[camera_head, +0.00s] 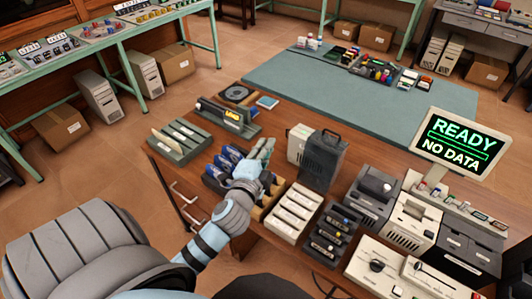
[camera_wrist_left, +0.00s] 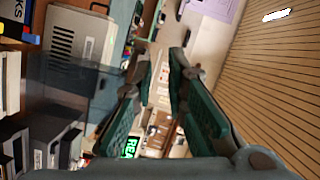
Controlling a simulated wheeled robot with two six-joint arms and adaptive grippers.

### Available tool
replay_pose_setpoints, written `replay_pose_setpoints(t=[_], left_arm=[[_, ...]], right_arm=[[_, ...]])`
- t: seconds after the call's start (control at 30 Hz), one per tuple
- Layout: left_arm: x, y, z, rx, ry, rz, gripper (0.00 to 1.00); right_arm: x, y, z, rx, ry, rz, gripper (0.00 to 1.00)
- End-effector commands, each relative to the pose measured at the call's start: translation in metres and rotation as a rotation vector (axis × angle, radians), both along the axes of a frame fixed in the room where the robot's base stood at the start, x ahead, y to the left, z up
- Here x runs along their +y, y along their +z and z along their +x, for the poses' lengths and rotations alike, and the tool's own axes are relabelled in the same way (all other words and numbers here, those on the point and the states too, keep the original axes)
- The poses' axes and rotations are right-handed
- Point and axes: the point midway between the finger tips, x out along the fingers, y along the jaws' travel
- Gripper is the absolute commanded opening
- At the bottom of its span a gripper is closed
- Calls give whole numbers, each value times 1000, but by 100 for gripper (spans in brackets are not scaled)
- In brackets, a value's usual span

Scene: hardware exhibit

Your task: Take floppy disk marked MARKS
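Several blue floppy disks (camera_head: 225,162) stand tilted in a dark slotted rack (camera_head: 214,184) on the wooden table. Their labels are too small to read in the head view. In the left wrist view, a blue-edged white label (camera_wrist_left: 11,12) at the top left corner shows letters ending in "KS", partly cut off. My left gripper (camera_head: 266,146) is over the right side of the rack, beside the blue disks, and hides part of it. In the left wrist view its green fingers (camera_wrist_left: 161,62) are apart with nothing visible between them. My right gripper is not in view.
A dark boxy case (camera_head: 322,160) stands close to the right of my left gripper. A tray of white cartridges (camera_head: 294,211) and a dark cartridge rack (camera_head: 331,235) lie nearer. A grey-green rack (camera_head: 181,141) is on the left. A screen (camera_head: 460,143) reads "READY NO DATA".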

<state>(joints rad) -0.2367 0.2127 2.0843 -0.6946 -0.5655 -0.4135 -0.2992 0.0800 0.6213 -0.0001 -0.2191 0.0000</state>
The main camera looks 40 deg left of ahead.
Motion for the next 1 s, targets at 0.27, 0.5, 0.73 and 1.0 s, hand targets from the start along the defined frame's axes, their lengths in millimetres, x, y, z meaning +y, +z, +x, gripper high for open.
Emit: replay_pose_setpoints(t=[0.27, 0.5, 0.73, 1.0], left_arm=[[-151, 103, 84, -429, -645, 1756, 13], [-18, -31, 67, 43, 1654, -2393, 13], [50, -34, 24, -103, 1846, -1973, 13], [49, -101, 31, -99, 1846, -1973, 13]], right_arm=[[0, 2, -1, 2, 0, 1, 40], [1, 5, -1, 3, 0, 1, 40], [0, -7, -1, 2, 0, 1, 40], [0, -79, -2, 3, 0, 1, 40]])
